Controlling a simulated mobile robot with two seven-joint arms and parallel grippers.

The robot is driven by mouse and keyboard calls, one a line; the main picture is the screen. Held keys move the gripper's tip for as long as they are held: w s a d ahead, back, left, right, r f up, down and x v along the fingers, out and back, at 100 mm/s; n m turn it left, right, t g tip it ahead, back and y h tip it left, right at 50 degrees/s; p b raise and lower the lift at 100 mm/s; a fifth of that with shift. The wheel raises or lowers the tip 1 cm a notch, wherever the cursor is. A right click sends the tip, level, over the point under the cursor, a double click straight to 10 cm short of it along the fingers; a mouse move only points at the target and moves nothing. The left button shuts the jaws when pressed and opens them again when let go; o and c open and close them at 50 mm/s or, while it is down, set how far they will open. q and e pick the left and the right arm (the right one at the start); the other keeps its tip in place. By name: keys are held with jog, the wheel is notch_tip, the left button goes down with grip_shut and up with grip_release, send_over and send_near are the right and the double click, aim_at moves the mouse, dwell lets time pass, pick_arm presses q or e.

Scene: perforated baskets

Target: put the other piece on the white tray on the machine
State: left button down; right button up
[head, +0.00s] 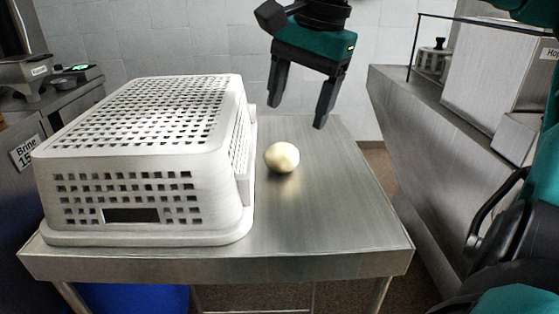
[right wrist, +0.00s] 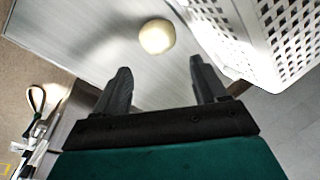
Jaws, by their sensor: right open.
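A pale yellow, rounded piece (head: 282,157) lies on the steel table (head: 335,205), just right of the upturned white basket. My right gripper (head: 297,116) is open and empty, above and behind the piece, its fingers pointing down. In the right wrist view the piece (right wrist: 157,37) lies beyond the gap between the open fingertips (right wrist: 160,66), apart from them. I cannot make out a white tray on a machine for certain. My left gripper is not in view.
The large perforated white basket (head: 145,150) fills the table's left half. A counter (head: 425,105) on the right carries a white box-like unit (head: 490,75) and a pale block (head: 517,137). Small devices (head: 75,72) stand at far left. The table's right side is clear.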

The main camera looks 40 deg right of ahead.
aim_at(286, 145)
jog(key=x, duration=0.5)
jog(key=a+b+x, duration=0.1)
jog(key=x, duration=0.1)
jog(key=shift+s+f, duration=0.2)
jog(key=shift+w+f, duration=0.15)
jog(key=shift+f, duration=0.25)
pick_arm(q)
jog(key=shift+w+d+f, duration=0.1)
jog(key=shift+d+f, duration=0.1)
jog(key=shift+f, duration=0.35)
